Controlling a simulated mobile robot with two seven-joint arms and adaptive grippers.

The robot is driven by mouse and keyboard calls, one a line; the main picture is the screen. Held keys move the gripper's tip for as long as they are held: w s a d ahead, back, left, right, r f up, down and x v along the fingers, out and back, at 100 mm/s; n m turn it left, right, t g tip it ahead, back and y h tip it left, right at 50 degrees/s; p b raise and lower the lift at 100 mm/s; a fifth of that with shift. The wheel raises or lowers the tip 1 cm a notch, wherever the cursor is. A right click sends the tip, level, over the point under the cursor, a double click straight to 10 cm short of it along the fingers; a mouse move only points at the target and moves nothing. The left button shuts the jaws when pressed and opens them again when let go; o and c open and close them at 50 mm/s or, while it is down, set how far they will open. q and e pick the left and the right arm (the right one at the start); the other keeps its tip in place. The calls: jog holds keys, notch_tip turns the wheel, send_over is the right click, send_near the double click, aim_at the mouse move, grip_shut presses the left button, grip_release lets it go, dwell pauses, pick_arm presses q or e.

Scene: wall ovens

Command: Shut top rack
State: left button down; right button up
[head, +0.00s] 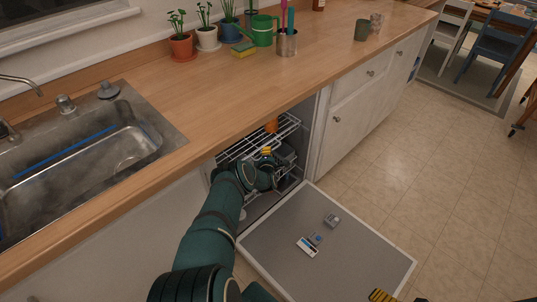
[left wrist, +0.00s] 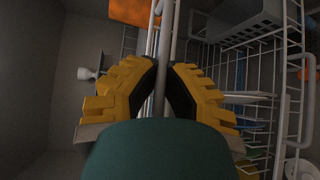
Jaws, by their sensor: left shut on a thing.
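The top rack (head: 287,124) is a white wire rack inside the open dishwasher, under the counter. It sits mostly within the cavity, with its front part showing below the counter edge. My left gripper (head: 266,153) is at the rack's front. In the left wrist view, the yellow fingers of my left gripper (left wrist: 163,75) are closed around a thin metal bar (left wrist: 168,38), which looks like the top rack's front wire. An orange item (head: 271,126) is on the top rack. My right gripper (head: 382,296) shows only as a yellow-black tip at the bottom edge; its jaws are cut off.
The dishwasher door (head: 345,250) lies folded down, with a small dispenser on its inner face. A lower rack with dishes (left wrist: 255,110) lies beneath. The counter (head: 205,95) overhangs the cavity, with a sink (head: 85,150) at left. The tiled floor at right is clear.

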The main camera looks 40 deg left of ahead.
pick_arm(q)
jog(key=c, duration=1.1)
grip_release()
jog(key=shift+a, duration=0.3)
jog(key=shift+o, duration=0.2)
jog(key=shift+d, duration=0.15)
